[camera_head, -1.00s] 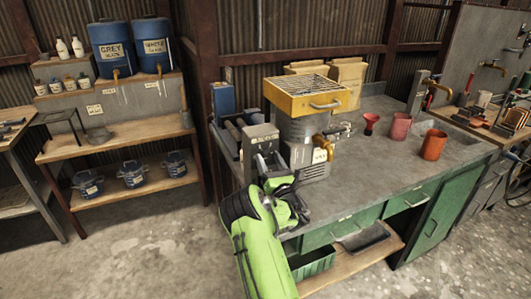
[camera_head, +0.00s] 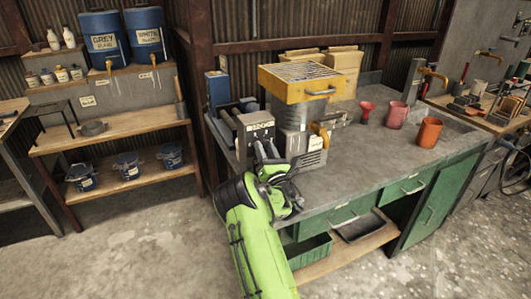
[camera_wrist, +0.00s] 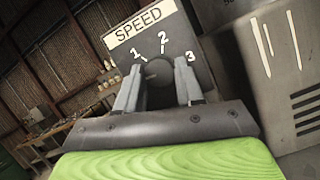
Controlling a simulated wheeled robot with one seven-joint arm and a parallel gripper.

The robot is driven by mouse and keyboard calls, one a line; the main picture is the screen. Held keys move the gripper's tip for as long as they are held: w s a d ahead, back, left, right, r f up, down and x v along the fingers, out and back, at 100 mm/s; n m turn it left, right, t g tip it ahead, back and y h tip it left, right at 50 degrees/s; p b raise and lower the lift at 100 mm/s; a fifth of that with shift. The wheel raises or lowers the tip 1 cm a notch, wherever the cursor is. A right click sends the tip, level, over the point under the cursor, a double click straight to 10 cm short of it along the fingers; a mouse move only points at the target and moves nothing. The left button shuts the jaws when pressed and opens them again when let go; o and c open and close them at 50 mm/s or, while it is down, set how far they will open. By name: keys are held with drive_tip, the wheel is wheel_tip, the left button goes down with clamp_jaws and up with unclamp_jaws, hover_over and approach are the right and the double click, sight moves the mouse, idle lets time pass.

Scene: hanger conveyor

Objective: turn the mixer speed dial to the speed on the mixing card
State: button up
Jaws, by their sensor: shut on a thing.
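The grey speed box (camera_head: 257,128) stands at the left end of the bench. In the wrist view its panel (camera_wrist: 140,35) reads SPEED, with marks 1, 2 and 3 in an arc. The dark round speed dial (camera_wrist: 158,70) sits below the numbers. My gripper (camera_wrist: 160,82) is shut on the dial, one finger on each side. In the head view my gripper (camera_head: 267,152) is at the front of the box and hides the dial. I cannot tell which mark the dial points to. I cannot make out a readable mixing card.
A yellow sieve box (camera_head: 308,82) sits on a drum right of the speed box. A grey vented housing (camera_wrist: 285,70) is close on the right in the wrist view. The bench's front middle is clear.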

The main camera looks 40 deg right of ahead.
drive_tip(key=m+g+h, duration=0.1)
drive_tip(key=m+g, duration=0.1)
drive_tip(key=m, duration=0.3)
drive_tip(key=m+g+h+b, duration=0.1)
drive_tip(key=m+g, duration=0.1)
drive_tip(key=m, duration=0.4)
drive_tip(key=r+m+g+h+b, duration=0.1)
drive_tip(key=m+g+h, duration=0.1)
drive_tip(key=m, duration=0.4)
drive_tip(key=shift+a, duration=0.25)
drive_tip(key=m+g+p, duration=0.1)
drive_tip(key=m, duration=0.3)
drive_tip(key=shift+y, duration=0.4)
drive_tip(key=m+g+y, duration=0.1)
drive_tip(key=m, duration=0.2)
drive_tip(key=shift+m+y, duration=0.3)
drive_tip(key=shift+m, duration=0.1)
drive_tip(key=m+y, duration=0.2)
drive_tip(key=m, duration=0.1)
drive_tip(key=shift+d+r+g+b, duration=0.1)
drive_tip(key=shift+d+g+b, duration=0.1)
drive_tip(key=shift+g+b, duration=0.1)
drive_tip(key=m+y, duration=0.2)
drive_tip(key=m, duration=0.2)
drive_tip(key=shift+d+y, duration=0.1)
drive_tip(key=shift+y, duration=0.2)
drive_tip(key=shift+m+y, duration=0.4)
drive_tip(key=shift+m, duration=0.4)
drive_tip(key=shift+t+y, duration=0.3)
drive_tip(key=shift+t, duration=0.1)
